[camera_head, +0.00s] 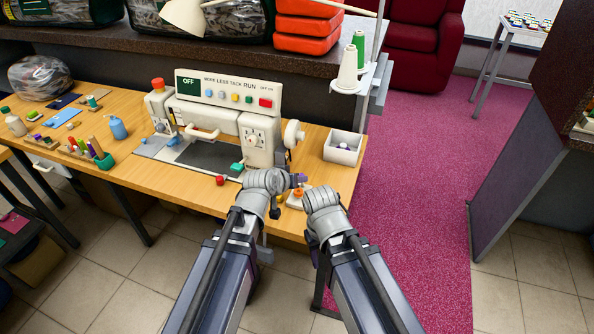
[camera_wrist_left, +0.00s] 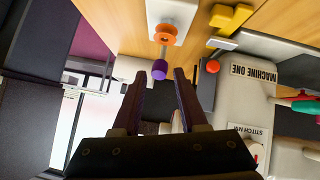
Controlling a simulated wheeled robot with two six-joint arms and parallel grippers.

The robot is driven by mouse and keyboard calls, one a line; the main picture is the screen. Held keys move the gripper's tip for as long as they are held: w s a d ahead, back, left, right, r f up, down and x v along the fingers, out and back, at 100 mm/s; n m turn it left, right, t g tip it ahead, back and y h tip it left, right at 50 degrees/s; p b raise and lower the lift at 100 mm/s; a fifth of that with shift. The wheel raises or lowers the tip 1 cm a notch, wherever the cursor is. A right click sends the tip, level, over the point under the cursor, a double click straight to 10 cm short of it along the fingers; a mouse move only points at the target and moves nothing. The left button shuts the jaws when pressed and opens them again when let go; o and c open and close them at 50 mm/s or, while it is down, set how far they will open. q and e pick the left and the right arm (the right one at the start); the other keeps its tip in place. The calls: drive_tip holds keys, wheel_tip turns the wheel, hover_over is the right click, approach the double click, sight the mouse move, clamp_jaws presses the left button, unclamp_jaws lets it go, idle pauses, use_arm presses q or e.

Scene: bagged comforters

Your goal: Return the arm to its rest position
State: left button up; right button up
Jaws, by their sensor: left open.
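My left arm (camera_head: 222,255) reaches up from the bottom toward the sewing machine's right end, its wrist (camera_head: 265,182) over the table's front edge. In the left wrist view my left gripper (camera_wrist_left: 160,82) is open, with nothing between its fingers. A purple knob (camera_wrist_left: 159,69) on a thin shaft with an orange disc (camera_wrist_left: 165,38) appears just beyond the fingertips; I cannot tell whether they touch. My right arm (camera_head: 365,270) stands close beside the left, its wrist (camera_head: 323,205) near the table's front right corner. I cannot make out my right gripper's fingers.
The sewing machine (camera_head: 217,90) stands on the wooden table (camera_head: 110,180). A white bin (camera_head: 343,146) is right of it, and thread spools (camera_head: 348,70) stand behind. Bottles and small tools lie left. Tiled floor is open in front; pink carpet (camera_head: 420,190) is clear at right.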

use_arm(q)
drive_tip(key=s+g+p, duration=0.1)
drive_tip(key=s, duration=0.2)
drive_tip(key=s+f+m+g+y+p, duration=0.1)
drive_tip(key=s+g+p, duration=0.1)
drive_tip(key=s, duration=0.2)
drive_tip(key=s+m+g+y+p, duration=0.1)
drive_tip(key=s+g, duration=0.1)
drive_tip(key=s, duration=0.1)
drive_tip(key=shift+s+f+p, duration=0.35)
drive_tip(key=shift+s, duration=0.05)
drive_tip(key=s+a+r+g+y+p, duration=0.1)
drive_tip(key=s+a+g+y+p, duration=0.1)
drive_tip(key=s, duration=0.8)
drive_tip(key=shift+a+m+g+y, duration=0.3)
drive_tip(key=shift+a+g+y, duration=0.5)
drive_tip(key=shift+a+g, duration=0.35)
